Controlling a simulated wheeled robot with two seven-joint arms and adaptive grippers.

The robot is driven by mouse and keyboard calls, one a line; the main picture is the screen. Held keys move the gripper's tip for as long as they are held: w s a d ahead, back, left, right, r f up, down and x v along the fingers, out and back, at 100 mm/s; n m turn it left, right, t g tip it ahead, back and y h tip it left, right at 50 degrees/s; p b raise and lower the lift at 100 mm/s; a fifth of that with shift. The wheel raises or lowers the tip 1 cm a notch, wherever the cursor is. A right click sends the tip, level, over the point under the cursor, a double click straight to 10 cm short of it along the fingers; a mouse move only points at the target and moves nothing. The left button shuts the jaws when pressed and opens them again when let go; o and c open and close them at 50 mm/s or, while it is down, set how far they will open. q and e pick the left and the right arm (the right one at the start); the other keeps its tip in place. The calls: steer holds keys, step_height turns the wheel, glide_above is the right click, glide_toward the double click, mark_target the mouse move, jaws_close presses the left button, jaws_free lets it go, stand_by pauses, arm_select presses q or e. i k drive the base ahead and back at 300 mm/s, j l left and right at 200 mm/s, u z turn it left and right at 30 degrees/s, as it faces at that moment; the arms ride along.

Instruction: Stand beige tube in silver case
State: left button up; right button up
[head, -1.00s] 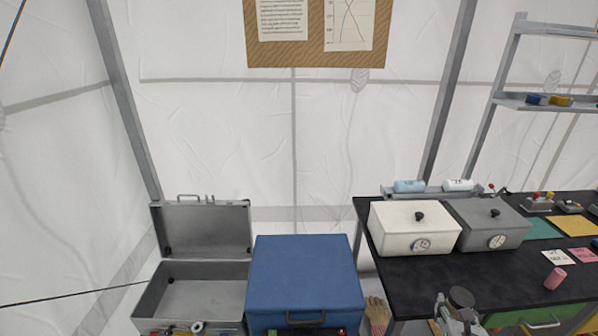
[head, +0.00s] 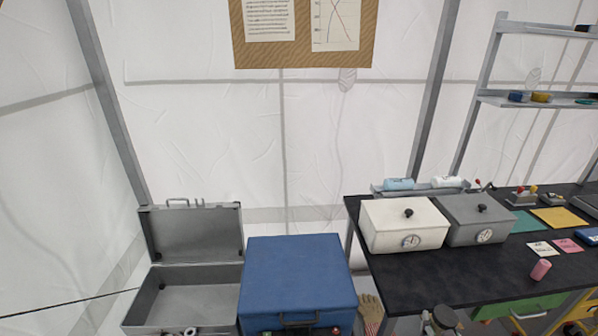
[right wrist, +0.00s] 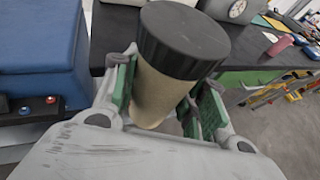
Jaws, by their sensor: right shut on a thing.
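The beige tube (right wrist: 158,92) has a wide black cap on top. My right gripper (right wrist: 160,92) is shut on it, with green finger pads on either side of the tube below the cap. In the head view only the top of my right gripper (head: 438,322) and the dark cap (head: 445,316) show at the bottom edge, in front of the black table. The silver case (head: 190,284) stands open at the lower left, its lid raised at the back. Its visible floor is mostly bare; its front is cut off.
A blue box (head: 297,272) stands between the silver case and the black table (head: 420,275). White (head: 404,225) and grey (head: 474,220) lidded boxes stand on the table. A pink cylinder (head: 541,269) stands near its front edge. A green drawer (head: 521,306) is below.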

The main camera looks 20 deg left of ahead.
mark_target(181, 306)
steer(key=j+u, duration=0.25)
steer(key=j, duration=0.15)
steer(key=i+j+u, duration=0.15)
steer(key=j+u, duration=0.15)
steer(key=i+j+u, duration=0.25)
steer(key=j, duration=0.15)
steer(key=j+u, duration=0.3)
steer(key=i+j, duration=0.05)
